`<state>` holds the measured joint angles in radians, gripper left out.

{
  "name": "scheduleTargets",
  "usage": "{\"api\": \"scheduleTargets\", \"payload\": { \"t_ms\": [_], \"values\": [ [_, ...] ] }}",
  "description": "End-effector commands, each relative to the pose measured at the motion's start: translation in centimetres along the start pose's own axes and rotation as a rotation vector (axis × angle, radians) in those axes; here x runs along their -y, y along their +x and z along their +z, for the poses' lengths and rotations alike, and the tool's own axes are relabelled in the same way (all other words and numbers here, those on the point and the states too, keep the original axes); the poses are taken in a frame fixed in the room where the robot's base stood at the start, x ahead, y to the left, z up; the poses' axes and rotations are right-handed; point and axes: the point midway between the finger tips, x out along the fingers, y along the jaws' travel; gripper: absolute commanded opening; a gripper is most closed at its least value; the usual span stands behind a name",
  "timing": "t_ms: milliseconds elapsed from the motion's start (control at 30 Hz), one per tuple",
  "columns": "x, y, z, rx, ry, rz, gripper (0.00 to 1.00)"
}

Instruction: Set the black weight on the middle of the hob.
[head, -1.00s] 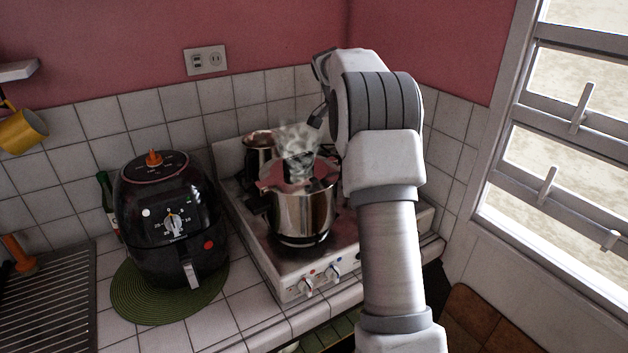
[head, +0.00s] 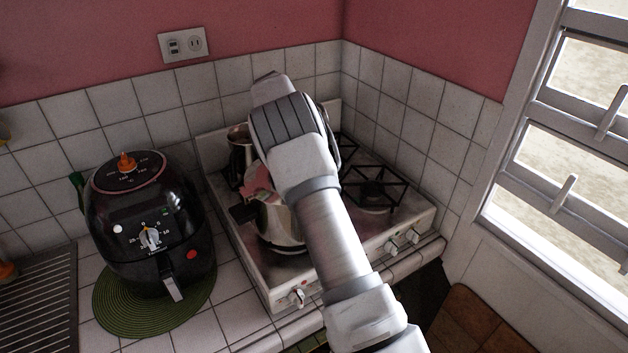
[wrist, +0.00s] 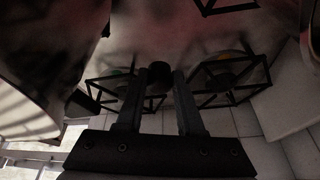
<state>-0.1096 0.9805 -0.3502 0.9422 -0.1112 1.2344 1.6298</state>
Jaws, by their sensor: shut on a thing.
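In the wrist view my gripper (wrist: 158,84) is shut on a small dark round thing, the black weight (wrist: 160,73), at the fingertips. The weight is held over the hob, with black burner grates beyond it on both sides. In the head view my arm hides both the gripper and the weight. The hob (head: 410,208) is a white-edged stove top in the corner, its middle partly covered by my arm. I cannot tell the weight's height above it.
A steel pot (head: 277,226) with a dark handle stands on the hob's left front, partly behind my arm. Another pot (head: 238,155) is at the back left. The right burner (head: 375,194) is bare. A black air fryer (head: 150,220) stands left of the hob.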

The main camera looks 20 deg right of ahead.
Motion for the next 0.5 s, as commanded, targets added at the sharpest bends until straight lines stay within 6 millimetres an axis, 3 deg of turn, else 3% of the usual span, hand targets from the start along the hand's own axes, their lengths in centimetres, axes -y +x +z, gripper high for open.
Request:
{"api": "scheduleTargets", "payload": {
  "t_ms": [100,500],
  "values": [
    [-0.1,2.0,0.8,-0.001,-0.001,0.003,0.0],
    [-0.2,6.0,2.4,-0.001,-0.002,0.003,0.0]
  ]
}}
